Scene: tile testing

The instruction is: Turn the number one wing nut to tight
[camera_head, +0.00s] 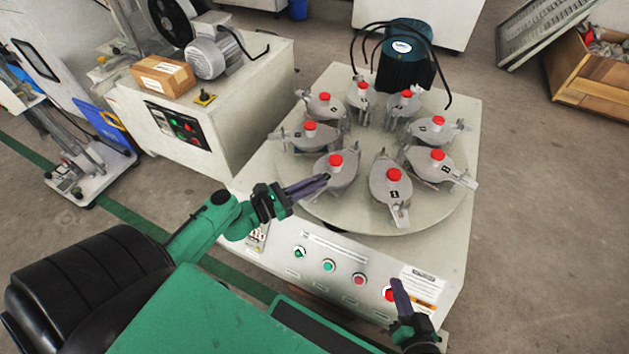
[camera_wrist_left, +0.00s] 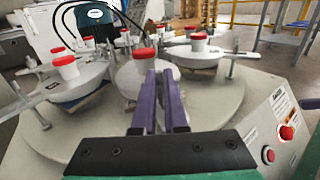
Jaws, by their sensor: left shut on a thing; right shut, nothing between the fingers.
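Several grey lidded pots with red caps stand on a round turntable (camera_head: 345,222). One pot (camera_head: 391,178), at the front, carries a small label that looks like a 1. My left gripper (camera_head: 326,179) has its purple fingers at the near side of the pot (camera_head: 338,176) just left of that one. In the left wrist view the fingers (camera_wrist_left: 158,75) point at a middle pot (camera_wrist_left: 130,72); they are shut on a small part, apparently its wing nut, which they hide. My right gripper (camera_head: 398,284) is shut and empty, in front of the cabinet near its right red button.
The cabinet's front panel has buttons (camera_head: 329,265) and a red emergency button (camera_wrist_left: 287,133). A dark motor (camera_head: 405,62) with black hoses stands behind the turntable. Neighbouring pots, with arms sticking out, stand close on both sides of my left fingers.

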